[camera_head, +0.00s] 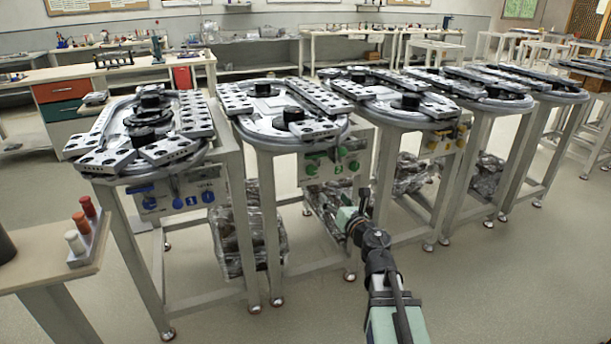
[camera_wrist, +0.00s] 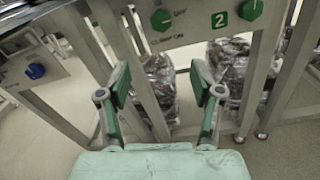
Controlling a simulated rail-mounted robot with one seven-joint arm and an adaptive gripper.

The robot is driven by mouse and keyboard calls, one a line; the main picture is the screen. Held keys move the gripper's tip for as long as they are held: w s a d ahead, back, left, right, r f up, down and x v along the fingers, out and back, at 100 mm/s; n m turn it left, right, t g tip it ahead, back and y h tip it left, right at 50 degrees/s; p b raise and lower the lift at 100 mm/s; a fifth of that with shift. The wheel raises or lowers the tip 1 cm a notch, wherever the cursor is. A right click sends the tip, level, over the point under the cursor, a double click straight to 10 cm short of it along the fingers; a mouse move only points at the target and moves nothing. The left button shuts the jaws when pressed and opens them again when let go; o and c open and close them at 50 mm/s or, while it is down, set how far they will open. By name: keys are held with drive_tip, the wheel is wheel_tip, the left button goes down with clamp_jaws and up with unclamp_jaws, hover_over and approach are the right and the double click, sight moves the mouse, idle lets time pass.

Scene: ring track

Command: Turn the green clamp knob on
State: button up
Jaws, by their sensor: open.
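The green clamp knob (camera_wrist: 161,19) is at the top of the wrist view, on the left of a light panel, with "OFF" and "CLAMP ON" lettering near it. In the head view this green knob (camera_head: 311,169) is on the second table's front panel, left of the green "2" label. A second green knob (camera_wrist: 251,9) is right of that label. My gripper (camera_wrist: 160,82) is open and empty, its two green-padded fingers apart. It is below and in front of the panel, touching neither knob. In the head view, my gripper (camera_head: 354,208) is partly hidden by its own wrist.
Table one's panel with blue knobs (camera_head: 149,203) is on the left, and a yellow-knob panel (camera_head: 440,142) is on the right. Table legs (camera_head: 276,225) and wrapped bundles (camera_head: 330,210) stand below. A side table with red and white pegs (camera_head: 85,232) is at lower left. Open floor lies in front.

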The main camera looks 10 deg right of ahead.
sight(313, 173)
drive_tip(key=b+x, duration=0.1)
drive_tip(key=x, duration=1.6)
drive_tip(key=shift+w+d+b, duration=0.15)
drive_tip(key=shift+w+b, duration=0.05)
drive_tip(key=shift+b, duration=0.15)
drive_tip(key=c, duration=1.2)
